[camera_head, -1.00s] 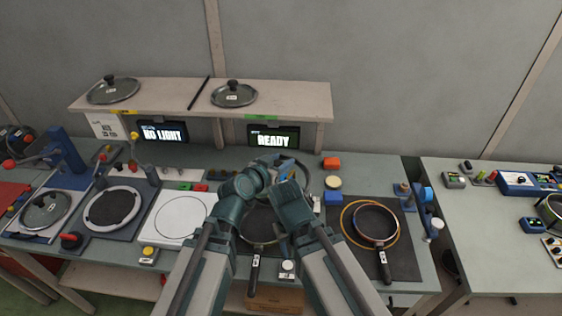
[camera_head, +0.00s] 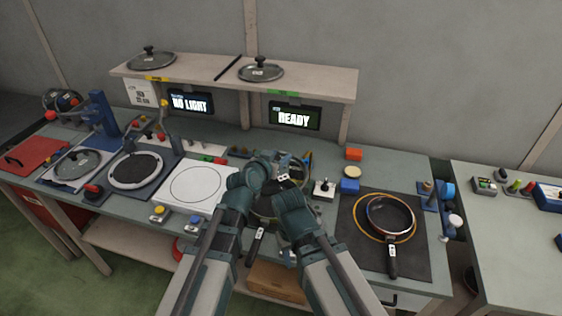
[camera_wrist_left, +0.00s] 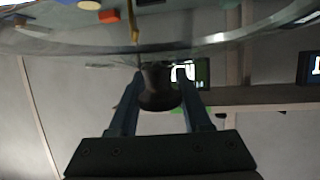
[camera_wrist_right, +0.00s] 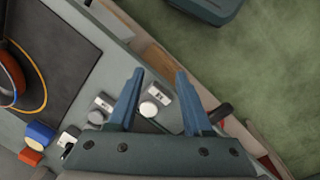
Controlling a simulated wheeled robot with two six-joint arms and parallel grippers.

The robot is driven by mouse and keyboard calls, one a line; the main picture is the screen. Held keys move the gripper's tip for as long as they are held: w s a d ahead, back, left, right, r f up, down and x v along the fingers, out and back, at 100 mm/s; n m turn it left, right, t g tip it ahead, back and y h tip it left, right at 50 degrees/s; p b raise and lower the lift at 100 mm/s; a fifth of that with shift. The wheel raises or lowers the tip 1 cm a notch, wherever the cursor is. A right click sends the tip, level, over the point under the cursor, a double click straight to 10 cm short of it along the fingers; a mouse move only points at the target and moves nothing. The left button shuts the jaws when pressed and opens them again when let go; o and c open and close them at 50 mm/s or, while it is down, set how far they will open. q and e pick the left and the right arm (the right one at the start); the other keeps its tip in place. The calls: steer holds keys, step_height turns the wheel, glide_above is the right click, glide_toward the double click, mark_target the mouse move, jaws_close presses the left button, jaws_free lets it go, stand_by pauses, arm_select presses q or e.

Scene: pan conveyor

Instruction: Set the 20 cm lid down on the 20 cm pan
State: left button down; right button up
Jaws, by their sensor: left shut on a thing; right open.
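My left gripper (camera_wrist_left: 161,88) is shut on the black knob (camera_wrist_left: 160,92) of a glass lid (camera_wrist_left: 225,38). In the head view the lid (camera_head: 293,161) is largely hidden behind my arms, above the middle of the bench. A dark pan (camera_head: 262,208) lies under my arms, mostly covered, with its handle toward the front edge. Another dark pan (camera_head: 390,216) stands on the right mat inside an orange ring. I cannot read the sizes. My right gripper (camera_wrist_right: 158,78) is open and empty over the bench's front area in its wrist view.
Two more glass lids (camera_head: 151,60) (camera_head: 261,72) lie on the raised shelf (camera_head: 310,83). A blue block (camera_head: 349,187), a yellow disc and a red block stand left of the right mat (camera_head: 352,245). Screens read "NO LIGHT" and "READY".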

arm_select(q)
steer(key=shift+n+y, duration=0.3)
steer(key=w+f+b, duration=0.1)
steer(key=f+b, duration=0.1)
steer(key=w+f+b, duration=0.1)
steer(key=f, duration=0.1)
steer(key=shift+w+a, duration=0.3)
steer(key=shift+a, duration=0.05)
steer(key=shift+w+a+f+b, duration=0.15)
steer(key=shift+w+f+b, duration=0.15)
steer(key=shift+w+b, duration=0.1)
steer(key=shift+s+f, duration=0.1)
steer(key=shift+f+b, duration=3.8)
steer(key=shift+b, duration=0.15)
steer(key=shift+f+b, duration=0.5)
steer(key=shift+c, duration=1.3)
jaws_free()
